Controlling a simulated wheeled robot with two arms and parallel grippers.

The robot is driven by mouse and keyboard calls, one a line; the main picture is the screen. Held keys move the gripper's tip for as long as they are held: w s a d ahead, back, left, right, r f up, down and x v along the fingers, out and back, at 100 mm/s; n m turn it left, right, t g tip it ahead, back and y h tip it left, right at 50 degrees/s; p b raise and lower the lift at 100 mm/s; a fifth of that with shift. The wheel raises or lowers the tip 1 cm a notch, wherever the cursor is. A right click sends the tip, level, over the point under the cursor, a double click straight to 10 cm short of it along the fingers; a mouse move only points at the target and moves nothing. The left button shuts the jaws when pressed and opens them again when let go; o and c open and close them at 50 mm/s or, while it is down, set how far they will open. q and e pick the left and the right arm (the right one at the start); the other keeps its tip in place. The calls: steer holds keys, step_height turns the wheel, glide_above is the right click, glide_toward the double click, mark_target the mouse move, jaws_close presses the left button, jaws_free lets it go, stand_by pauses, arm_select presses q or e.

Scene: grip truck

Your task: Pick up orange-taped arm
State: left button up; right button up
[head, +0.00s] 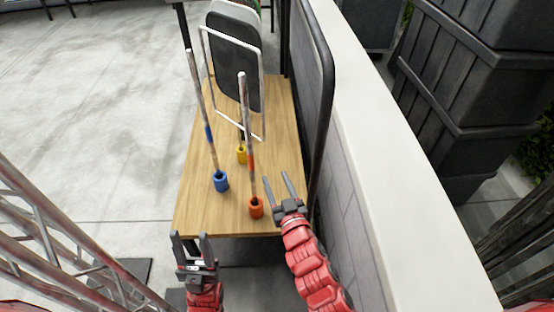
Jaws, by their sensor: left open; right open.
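The orange-taped arm (249,130) is a thin pole with an orange band. It stands nearly upright in an orange cup (256,207) near the front of a wooden cart deck (200,215). My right gripper (279,184) is open and empty, just right of the pole above the orange cup. It looks apart from the pole. My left gripper (189,241) is open and empty at the deck's front left edge.
A blue-taped pole (201,110) stands in a blue cup (221,181) to the left. A yellow cup (241,155) is behind. A white-framed dark panel (234,60) stands at the back. A black rail (328,90) and pale wall (385,170) bound the right.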

steer(key=x, duration=0.4)
steer(key=shift+w+d+r+b, duration=0.1)
steer(key=shift+w+d+b, duration=0.1)
steer(key=shift+w+b, duration=0.15)
steer(key=shift+c, duration=1.1)
steer(key=shift+w, duration=0.3)
jaws_close()
steer(key=shift+s, duration=0.1)
